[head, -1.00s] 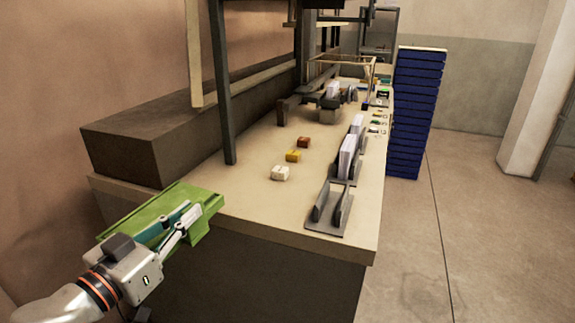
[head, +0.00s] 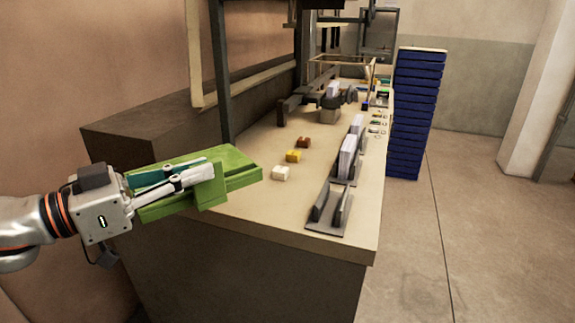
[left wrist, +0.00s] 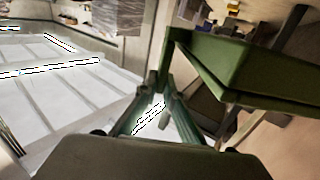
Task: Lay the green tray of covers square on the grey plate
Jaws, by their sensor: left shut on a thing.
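The green tray (head: 232,165) is held at the left of the head view, over the near left corner of the bench. My left gripper (head: 207,169) is shut on its near edge. The tray looks slightly tilted, and I cannot make out any covers in it. The left wrist view also shows the green tray (left wrist: 255,72) beyond the fingers (left wrist: 158,88). A grey plate (head: 322,222) with two upright dark guides lies at the bench's near right end, apart from the tray. I cannot tell if it is the task's plate. My right gripper is out of view.
White stacks (head: 347,156) stand in guides farther back. A dark post (head: 219,80) rises near the tray. Blue stacked crates (head: 418,115) stand beyond the right edge.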

